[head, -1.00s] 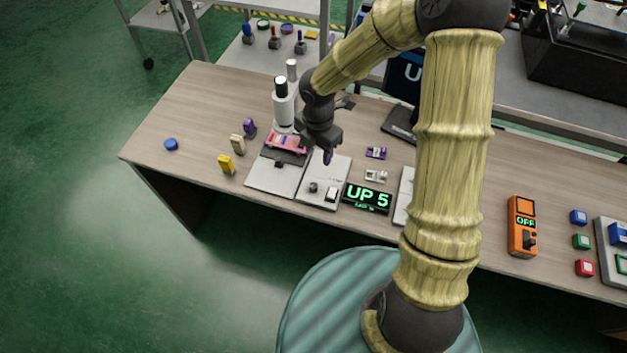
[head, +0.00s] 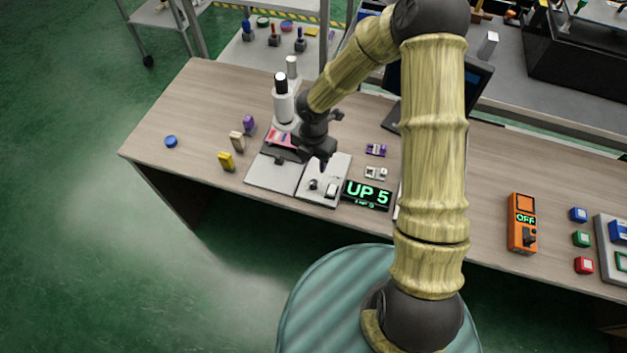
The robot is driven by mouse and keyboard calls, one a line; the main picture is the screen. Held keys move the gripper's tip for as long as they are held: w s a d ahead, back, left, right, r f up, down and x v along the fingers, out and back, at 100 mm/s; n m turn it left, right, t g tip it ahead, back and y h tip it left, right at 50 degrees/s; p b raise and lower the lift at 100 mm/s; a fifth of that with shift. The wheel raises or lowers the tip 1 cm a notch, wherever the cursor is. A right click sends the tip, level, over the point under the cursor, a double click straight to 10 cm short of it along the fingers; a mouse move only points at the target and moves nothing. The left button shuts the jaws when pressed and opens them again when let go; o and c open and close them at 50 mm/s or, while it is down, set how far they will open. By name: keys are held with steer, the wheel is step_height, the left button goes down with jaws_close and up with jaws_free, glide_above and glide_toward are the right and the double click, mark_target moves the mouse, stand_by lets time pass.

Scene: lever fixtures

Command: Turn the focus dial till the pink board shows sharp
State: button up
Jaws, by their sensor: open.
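A white microscope (head: 283,103) stands on the table at the left of centre. The pink board (head: 278,137) lies under it, partly hidden by my gripper. In front is a light grey plate (head: 312,192) with a small dark dial (head: 314,184) and a light block with a dark part (head: 331,187) on it. A black display (head: 367,195) beside the plate reads "UP 5" in green. My gripper (head: 322,163) is open, pointing down above the back of the plate, a little behind the dial. Its fingertips are small here; they seem apart from the dial.
Yellow (head: 226,162), beige and purple pieces stand left of the microscope. An orange box (head: 522,224) reading "OFF" stands far right. My arm hides part of the table.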

mark_target(314, 182)
step_height(314, 182, down, 11)
steer(key=shift+f, duration=0.1)
stand_by(0.3)
steer(key=shift+c, duration=0.2)
steer(key=shift+b, duration=0.3)
jaws_close()
